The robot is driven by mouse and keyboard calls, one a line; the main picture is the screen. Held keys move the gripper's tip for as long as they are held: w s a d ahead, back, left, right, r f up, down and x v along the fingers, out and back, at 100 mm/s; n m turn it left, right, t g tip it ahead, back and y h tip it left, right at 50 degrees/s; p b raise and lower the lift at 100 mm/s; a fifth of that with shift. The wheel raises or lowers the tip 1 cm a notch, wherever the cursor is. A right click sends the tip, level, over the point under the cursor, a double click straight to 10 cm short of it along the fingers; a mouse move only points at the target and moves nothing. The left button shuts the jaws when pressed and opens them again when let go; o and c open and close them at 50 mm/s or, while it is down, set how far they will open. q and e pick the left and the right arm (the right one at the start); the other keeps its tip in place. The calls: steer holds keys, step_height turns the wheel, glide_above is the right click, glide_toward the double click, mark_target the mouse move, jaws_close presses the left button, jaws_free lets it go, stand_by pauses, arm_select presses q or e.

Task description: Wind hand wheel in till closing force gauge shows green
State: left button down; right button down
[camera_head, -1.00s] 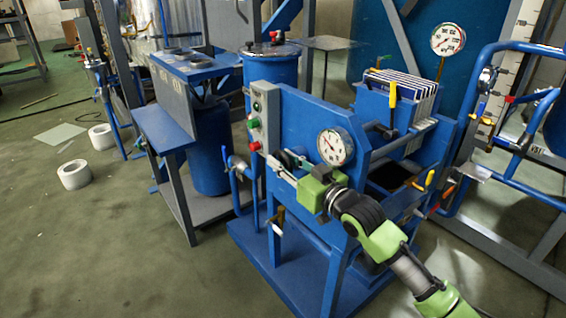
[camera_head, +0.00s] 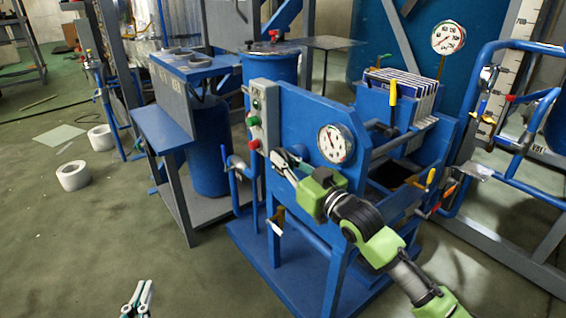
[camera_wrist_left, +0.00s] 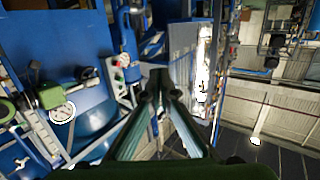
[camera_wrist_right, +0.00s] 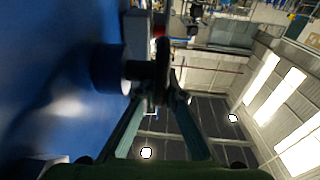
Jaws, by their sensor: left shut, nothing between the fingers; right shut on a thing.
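The black hand wheel (camera_wrist_right: 163,62) shows nearly edge-on in the right wrist view, on a hub beside a blue surface. My right gripper (camera_wrist_right: 160,98) is shut on its rim. In the head view my right gripper (camera_head: 283,162) is at the front of the blue press frame (camera_head: 297,112), mostly covering the wheel. A round white-faced gauge (camera_head: 335,144) is on that frame, just right of the gripper; its needle is too small to read surely. My left gripper (camera_head: 137,298) is shut and empty, low over the floor, apart from the machine.
A control box (camera_head: 263,115) with green and red buttons is left of the wheel. A yellow-handled lever (camera_head: 393,91) and a second gauge (camera_head: 448,38) stand behind. A blue bench (camera_head: 163,128) is to the left. Open floor lies at the front left.

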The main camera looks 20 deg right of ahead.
arm_select(q)
steer(key=shift+w+d+r+t+h, duration=0.15)
steer(key=shift+r+t, duration=0.3)
steer(key=shift+r, duration=0.5)
steer(key=shift+w+d+r+t+h, duration=0.15)
steer(key=shift+r+t, duration=0.3)
steer(key=shift+r, duration=0.45)
arm_select(e)
steer(key=shift+t, duration=0.3)
arm_select(q)
steer(key=shift+s, duration=0.1)
arm_select(e)
steer(key=c, duration=2.1)
jaws_free()
steer(key=shift+c, duration=0.2)
arm_select(q)
steer(key=shift+f, duration=0.1)
arm_select(e)
steer(key=shift+s, duration=0.1)
steer(key=shift+s+d+f, duration=0.1)
steer(key=shift+s, duration=0.15)
steer(key=v, duration=1.1)
steer(key=shift+d, duration=0.15)
steer(key=shift+s, duration=0.1)
